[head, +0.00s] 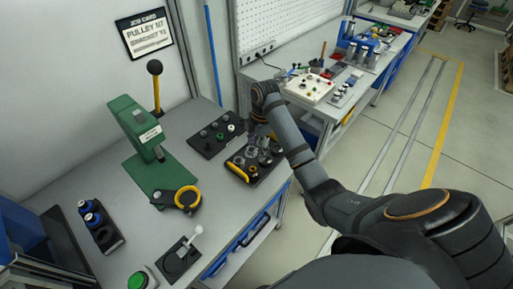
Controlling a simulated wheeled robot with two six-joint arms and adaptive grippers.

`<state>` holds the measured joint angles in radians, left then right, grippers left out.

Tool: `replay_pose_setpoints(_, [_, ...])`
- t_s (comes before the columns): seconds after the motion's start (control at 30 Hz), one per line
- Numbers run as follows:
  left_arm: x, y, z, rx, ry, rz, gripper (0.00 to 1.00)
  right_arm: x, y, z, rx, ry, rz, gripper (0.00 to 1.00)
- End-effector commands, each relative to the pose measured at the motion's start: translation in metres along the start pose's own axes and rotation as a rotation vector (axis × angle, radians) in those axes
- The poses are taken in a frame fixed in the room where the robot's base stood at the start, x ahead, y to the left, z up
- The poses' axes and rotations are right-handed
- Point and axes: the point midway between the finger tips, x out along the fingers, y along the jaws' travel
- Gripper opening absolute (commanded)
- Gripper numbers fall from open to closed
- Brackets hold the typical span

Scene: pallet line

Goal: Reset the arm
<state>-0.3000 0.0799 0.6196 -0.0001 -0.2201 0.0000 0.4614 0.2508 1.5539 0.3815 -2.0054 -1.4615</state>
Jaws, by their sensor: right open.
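My right arm (322,188) comes in from the lower right and reaches across the front right corner of the grey workbench (135,205). Its wrist is bent down, and my right gripper (258,128) hangs over or just behind the dark tray of metal parts (254,172). The gripper is open and nothing shows between its fingers; they are small and dark against the trays, so their exact height is hard to tell. My left gripper is out of view.
A green press (135,135) with a black-knobbed yellow lever stands left of the trays. A second parts tray (205,140) lies behind. Open floor (405,150) lies right.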

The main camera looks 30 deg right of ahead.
Motion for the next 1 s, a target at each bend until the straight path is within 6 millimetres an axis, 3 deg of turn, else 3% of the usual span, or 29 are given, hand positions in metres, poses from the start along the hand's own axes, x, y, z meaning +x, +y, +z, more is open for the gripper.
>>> replay_pose_setpoints(0.37, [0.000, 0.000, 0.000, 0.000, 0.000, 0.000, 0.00, 0.005, -0.004, -0.001, 0.022, -0.004, 0.003, 0.70])
replay_pose_setpoints(0.47, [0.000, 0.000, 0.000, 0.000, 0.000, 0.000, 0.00, 0.028, -0.025, -0.003, 0.148, -0.027, 0.027, 0.70])
replay_pose_setpoints(0.63, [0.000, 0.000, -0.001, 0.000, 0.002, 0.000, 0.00, 0.067, -0.090, -0.009, 0.553, -0.053, 0.142, 0.70])
replay_pose_setpoints(0.8, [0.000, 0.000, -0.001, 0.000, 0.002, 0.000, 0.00, 0.074, -0.138, -0.012, 0.857, -0.030, 0.236, 0.70])
replay_pose_setpoints(1.0, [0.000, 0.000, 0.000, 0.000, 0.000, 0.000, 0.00, 0.067, -0.179, -0.015, 1.121, 0.017, 0.314, 0.70])
